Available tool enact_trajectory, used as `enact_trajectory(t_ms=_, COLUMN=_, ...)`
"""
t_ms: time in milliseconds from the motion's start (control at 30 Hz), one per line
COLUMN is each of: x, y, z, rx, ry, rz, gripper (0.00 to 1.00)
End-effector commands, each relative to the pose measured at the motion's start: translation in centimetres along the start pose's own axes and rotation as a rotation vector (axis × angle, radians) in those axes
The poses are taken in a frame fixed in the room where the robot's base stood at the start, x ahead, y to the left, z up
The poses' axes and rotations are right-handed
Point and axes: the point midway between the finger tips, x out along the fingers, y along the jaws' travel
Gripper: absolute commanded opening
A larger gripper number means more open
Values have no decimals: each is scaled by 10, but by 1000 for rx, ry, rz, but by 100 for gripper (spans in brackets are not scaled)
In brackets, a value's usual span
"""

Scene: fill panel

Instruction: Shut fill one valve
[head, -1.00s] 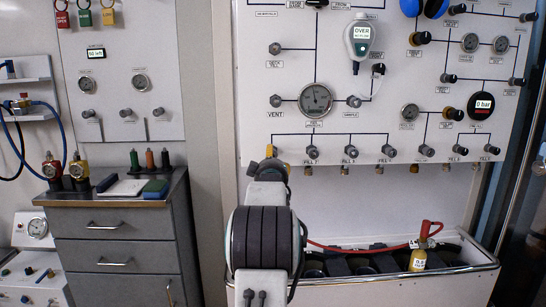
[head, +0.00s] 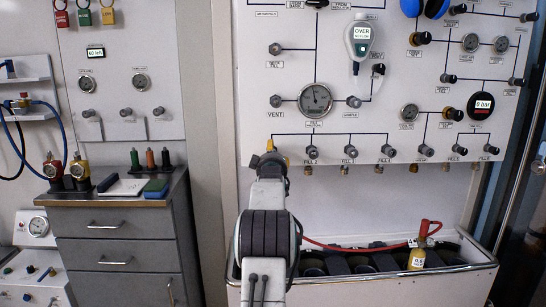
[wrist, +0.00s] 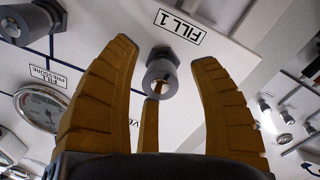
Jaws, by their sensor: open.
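The fill one valve is a grey round knob (wrist: 162,78) under the FILL 1 label (wrist: 181,27), which is upside down in the wrist view. My gripper (wrist: 165,70) is open, with yellow-brown fingers spread left and right of the knob and a third finger below it. The fingers look apart from the knob, and nothing is held. In the head view my gripper (head: 268,158) is at the lower left of the white panel (head: 265,60) and hides the knob.
More fill knobs (head: 312,152) run in a row to the right of my gripper. A pressure gauge (head: 316,99) sits above. A bin (head: 470,258) with a yellow bottle (head: 417,258) and red hose stands below the panel. A grey drawer cabinet (head: 115,245) is at left.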

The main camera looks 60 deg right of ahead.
Motion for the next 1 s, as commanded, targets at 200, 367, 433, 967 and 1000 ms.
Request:
enact_trajectory(t_ms=200, x=0, y=0, z=0, rx=0, ry=0, rz=0, gripper=54)
enact_trajectory(t_ms=367, x=0, y=0, z=0, rx=0, ry=0, rz=0, gripper=39)
enact_trajectory(t_ms=433, x=0, y=0, z=0, rx=0, ry=0, rz=0, gripper=33)
enact_trajectory(t_ms=967, x=0, y=-1, z=2, rx=0, ry=-3, rz=-1, gripper=0)
enact_trajectory(t_ms=1000, x=0, y=-1, z=2, rx=1, ry=-3, rz=-2, gripper=0)
